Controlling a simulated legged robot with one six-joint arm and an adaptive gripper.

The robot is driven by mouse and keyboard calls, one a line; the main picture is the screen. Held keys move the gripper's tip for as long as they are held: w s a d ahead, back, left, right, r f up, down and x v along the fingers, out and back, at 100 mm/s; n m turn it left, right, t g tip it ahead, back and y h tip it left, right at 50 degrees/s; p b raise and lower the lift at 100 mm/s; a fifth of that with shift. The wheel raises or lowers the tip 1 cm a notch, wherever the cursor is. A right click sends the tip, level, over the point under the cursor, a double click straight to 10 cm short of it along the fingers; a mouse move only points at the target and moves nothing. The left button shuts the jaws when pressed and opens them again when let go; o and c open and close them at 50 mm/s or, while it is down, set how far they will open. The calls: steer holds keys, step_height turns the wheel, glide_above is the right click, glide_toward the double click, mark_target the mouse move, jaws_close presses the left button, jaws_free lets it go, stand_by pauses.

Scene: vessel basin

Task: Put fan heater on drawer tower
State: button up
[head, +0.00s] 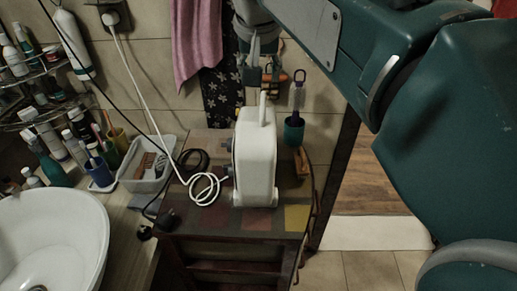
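The white fan heater (255,158) stands upright on top of the drawer tower (230,222), a dark wooden unit with coloured tiles on its top. A slim upright handle rises from the heater's top. My gripper (262,82) hangs just above the handle, pointing down, with its fingers apart. I see nothing between the fingers, though the dark patterned cloth behind makes their tips hard to make out. A white cord lies looped on the tower top, left of the heater.
A white basin (48,240) is at the lower left. A clear plastic bin (148,165) and bottles stand behind it. A white cable runs up to a wall socket (112,18). Open floor (375,265) lies to the right.

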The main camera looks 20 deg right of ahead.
mark_target(263, 101)
steer(key=x, duration=0.5)
steer(key=shift+w+d+f, duration=0.15)
steer(key=shift+d+f, duration=0.05)
steer(key=x, duration=0.4)
steer(key=shift+w+d+f, duration=0.15)
steer(key=shift+w+d, duration=0.05)
steer(key=shift+w, duration=0.15)
steer(key=shift+w+f, duration=0.1)
steer(key=shift+f, duration=0.1)
steer(key=shift+r, duration=0.1)
jaws_close()
